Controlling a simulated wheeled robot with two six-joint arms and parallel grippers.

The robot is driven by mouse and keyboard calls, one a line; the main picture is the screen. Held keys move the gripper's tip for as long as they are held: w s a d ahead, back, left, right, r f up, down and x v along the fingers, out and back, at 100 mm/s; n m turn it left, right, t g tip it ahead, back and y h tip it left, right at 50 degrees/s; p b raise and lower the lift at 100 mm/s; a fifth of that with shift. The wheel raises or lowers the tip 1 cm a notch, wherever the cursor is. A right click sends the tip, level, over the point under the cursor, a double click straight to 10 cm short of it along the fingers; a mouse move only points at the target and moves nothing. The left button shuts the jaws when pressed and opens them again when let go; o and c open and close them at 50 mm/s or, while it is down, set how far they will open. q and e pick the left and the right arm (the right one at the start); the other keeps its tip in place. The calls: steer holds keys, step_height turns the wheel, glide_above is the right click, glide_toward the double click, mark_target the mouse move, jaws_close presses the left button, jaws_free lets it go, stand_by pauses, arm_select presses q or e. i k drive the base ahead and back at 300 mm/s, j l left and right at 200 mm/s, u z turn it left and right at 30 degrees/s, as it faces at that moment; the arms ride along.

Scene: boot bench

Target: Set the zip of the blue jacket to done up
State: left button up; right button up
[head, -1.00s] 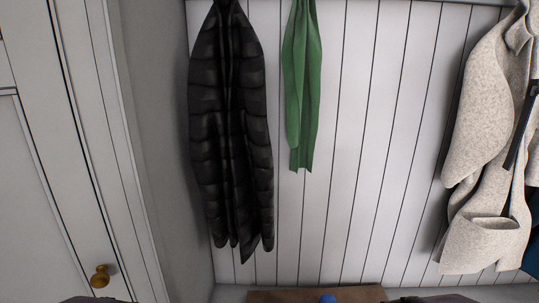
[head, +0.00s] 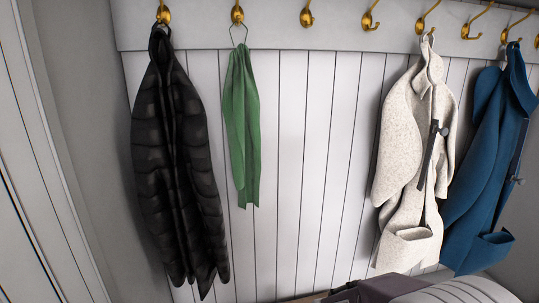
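The blue jacket (head: 490,150) hangs from a brass hook at the far right of the head view. A dark strip, probably its zip (head: 520,152), runs down its right edge. A small grey piece, perhaps the zip pull (head: 515,180), sticks out partway down. I cannot tell from here whether the zip is closed. Neither of my grippers shows.
A beige coat (head: 407,140) with a dark strip of its own hangs just left of the blue jacket. A green scarf (head: 242,125) and a black quilted jacket (head: 175,150) hang further left. Several brass hooks (head: 306,17) line the rail. The panelled wall between scarf and coat is clear.

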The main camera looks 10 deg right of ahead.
mark_target(521, 181)
steer(key=z, duration=2)
